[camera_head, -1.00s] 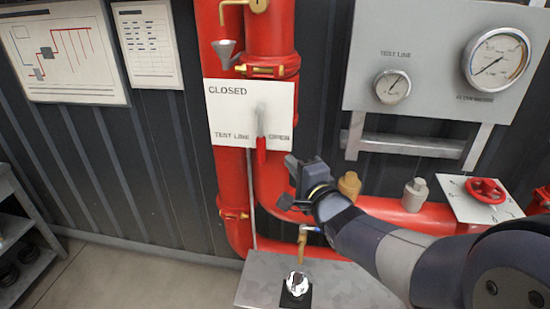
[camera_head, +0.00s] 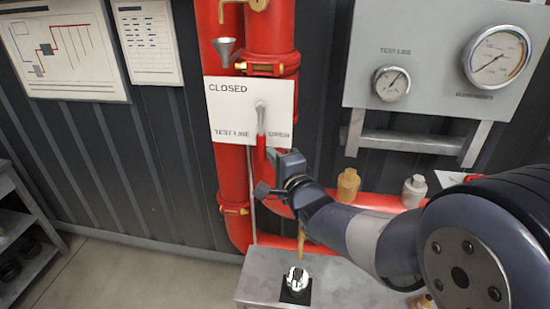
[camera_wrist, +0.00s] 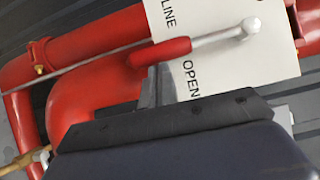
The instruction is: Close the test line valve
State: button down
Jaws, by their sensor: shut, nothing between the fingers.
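The test line valve lever (camera_head: 261,130) has a silver arm and a red grip, and hangs nearly straight down. It is mounted on a white plate (camera_head: 230,108) marked CLOSED at the upper left and OPEN at the lower right. The lever's lower end is beside the word OPEN. My gripper (camera_head: 272,156) is shut and empty at the lower right of the red grip. In the wrist view the shut fingers (camera_wrist: 157,88) are right against or just beside the red grip (camera_wrist: 162,52). I cannot tell whether they touch.
Red pipes (camera_head: 232,180) run behind the plate and along the wall below. A gauge panel (camera_head: 440,85) is at the upper right. A grey metal box (camera_head: 262,275) with a silver knob (camera_head: 296,277) stands below. Shelves (camera_head: 25,240) are at the far left. Space left of the plate is clear.

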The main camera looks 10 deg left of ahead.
aim_at(261, 162)
jog(key=shift+a+f+b, duration=0.15)
jog(key=shift+a+b, duration=0.1)
jog(key=shift+b, duration=0.3)
jog(key=shift+a+m+b, duration=0.15)
jog(key=shift+m+b, duration=0.15)
jog(key=a+m+t+b, duration=0.1)
jog(key=b, duration=0.2)
jog(key=a+f+m+b, duration=0.1)
jog(key=b, duration=0.3)
jog(key=shift+a+f+t+y, duration=0.15)
jog(key=shift+a+t+y, duration=0.15)
jog(key=shift+t, duration=0.1)
jog(key=a+r+m+t+h+b, duration=0.6)
jog(key=a+m+b, duration=0.3)
jog(key=m+b, duration=0.7)
jog(key=t+h+b, duration=0.1)
jog(key=b, duration=0.2)
jog(key=shift+w+a+m, duration=0.25)
jog(key=shift+a+m, duration=0.1)
jog(key=shift+m, duration=0.05)
jog(key=w+f+b+v, duration=0.1)
jog(key=b+v, duration=0.5)
jog(key=v, duration=0.6)
jog(key=shift+d+f+b, duration=0.25)
jog(key=shift+f+b, duration=0.1)
jog(key=shift+f, duration=0.55)
